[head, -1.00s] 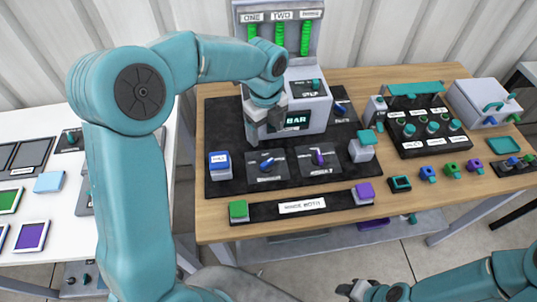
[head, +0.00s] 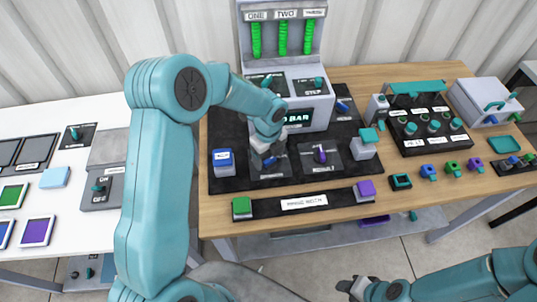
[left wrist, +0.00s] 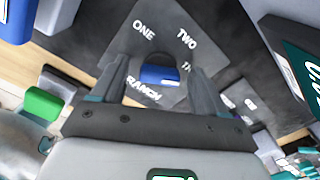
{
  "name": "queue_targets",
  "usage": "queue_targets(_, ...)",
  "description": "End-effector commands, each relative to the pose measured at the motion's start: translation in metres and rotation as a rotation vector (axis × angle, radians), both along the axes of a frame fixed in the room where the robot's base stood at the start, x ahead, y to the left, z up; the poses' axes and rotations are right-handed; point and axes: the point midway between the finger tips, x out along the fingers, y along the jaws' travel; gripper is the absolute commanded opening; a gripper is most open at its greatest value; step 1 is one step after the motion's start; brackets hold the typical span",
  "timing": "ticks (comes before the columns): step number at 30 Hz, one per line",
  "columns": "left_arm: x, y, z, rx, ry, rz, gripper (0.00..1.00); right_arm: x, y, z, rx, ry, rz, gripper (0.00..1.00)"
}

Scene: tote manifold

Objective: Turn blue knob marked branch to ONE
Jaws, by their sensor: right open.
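The blue knob (left wrist: 158,76) sits on a dark grey plate (left wrist: 140,28) with the white words ONE, TWO, a partly hidden third word and BRANCH. In the head view the blue knob (head: 270,161) is partly covered by my left gripper (head: 262,148), which is over the plate. In the left wrist view my left gripper (left wrist: 162,84) is open, with one finger on each side of the knob and gaps visible between them. I cannot tell how deep the fingertips reach. My right gripper (head: 354,288) is open and empty at the bottom, away from the table.
A purple knob (head: 320,154) stands on its own plate just right. A blue button block (head: 223,161) is close on the left. The grey console (head: 305,105) with a BAR display rises behind. Green (head: 241,206) and purple (head: 364,188) button blocks sit in front.

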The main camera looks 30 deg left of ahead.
Motion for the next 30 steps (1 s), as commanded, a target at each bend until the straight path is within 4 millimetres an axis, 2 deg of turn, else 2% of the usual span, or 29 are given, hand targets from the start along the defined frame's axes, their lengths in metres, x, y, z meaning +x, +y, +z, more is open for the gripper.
queue_targets(1, 0.000, 0.000, 0.000, 0.000, 0.000, 0.000, 0.58, 0.000, 0.000, 0.000, 0.000, 0.000, 0.000, 0.43)
queue_targets(3, 0.000, 0.000, 0.000, 0.000, 0.000, 0.000, 0.35, 0.000, 0.000, 0.000, 0.000, 0.000, 0.000, 0.43)
queue_targets(5, 0.000, 0.000, 0.000, 0.000, 0.000, 0.000, 0.18, 0.000, 0.000, 0.000, 0.000, 0.000, 0.000, 0.43)
queue_targets(17, 0.000, 0.000, -0.001, 0.000, -0.001, 0.062, 0.18, 0.000, 0.000, -0.007, 0.000, 0.000, 0.000, 0.43)
queue_targets(30, -0.002, 0.000, -0.003, 0.000, -0.002, 0.417, 0.18, 0.000, 0.000, -0.038, 0.000, 0.000, 0.000, 0.43)
